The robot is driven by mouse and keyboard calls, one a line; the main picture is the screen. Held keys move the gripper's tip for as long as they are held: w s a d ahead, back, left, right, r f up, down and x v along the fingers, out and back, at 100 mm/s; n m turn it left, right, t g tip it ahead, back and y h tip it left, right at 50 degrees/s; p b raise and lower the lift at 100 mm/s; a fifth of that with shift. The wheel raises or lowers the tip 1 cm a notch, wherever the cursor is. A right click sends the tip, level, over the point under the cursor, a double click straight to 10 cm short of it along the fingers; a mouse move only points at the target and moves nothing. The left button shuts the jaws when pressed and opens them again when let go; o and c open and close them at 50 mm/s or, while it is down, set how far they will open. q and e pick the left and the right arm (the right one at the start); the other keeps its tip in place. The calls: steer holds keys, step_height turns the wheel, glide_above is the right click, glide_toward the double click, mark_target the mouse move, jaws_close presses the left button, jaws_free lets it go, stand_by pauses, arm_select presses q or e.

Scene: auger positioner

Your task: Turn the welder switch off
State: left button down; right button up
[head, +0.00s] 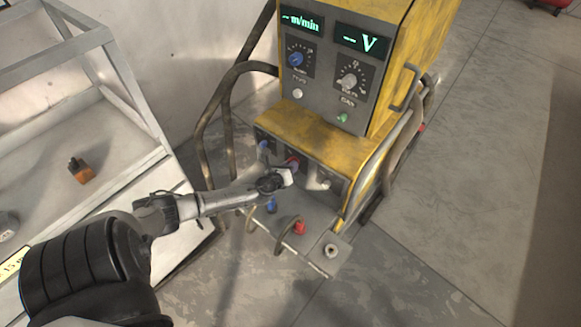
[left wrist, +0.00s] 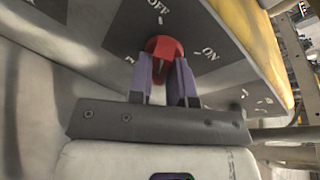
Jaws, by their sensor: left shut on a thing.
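The yellow welder (head: 310,135) stands at the upper middle of the head view, with its lower panel facing me. Its red rotary switch (head: 293,162) is on that panel, partly hidden by my left gripper (head: 278,180). In the left wrist view the red switch knob (left wrist: 165,47) sits below the OFF label (left wrist: 157,12), with the ON label (left wrist: 209,54) to its right. The two fingers of my left gripper (left wrist: 163,78) are shut on the knob, one on each side. My right gripper is in neither view.
Above the switch are a blue knob (head: 295,59), a grey knob (head: 349,81) and two lit displays. Blue and red connectors sit below the panel. A metal frame table (head: 115,165) with a small orange-brown block (head: 82,172) stands at left.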

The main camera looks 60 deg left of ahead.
arm_select(q)
steer(key=n+h, duration=0.1)
steer(key=n, duration=0.1)
steer(key=shift+n+b, duration=0.3)
steer(key=shift+b, duration=0.1)
steer(key=shift+t+h, duration=0.3)
steer(key=c, duration=1.1)
jaws_free()
steer(key=shift+o, duration=0.2)
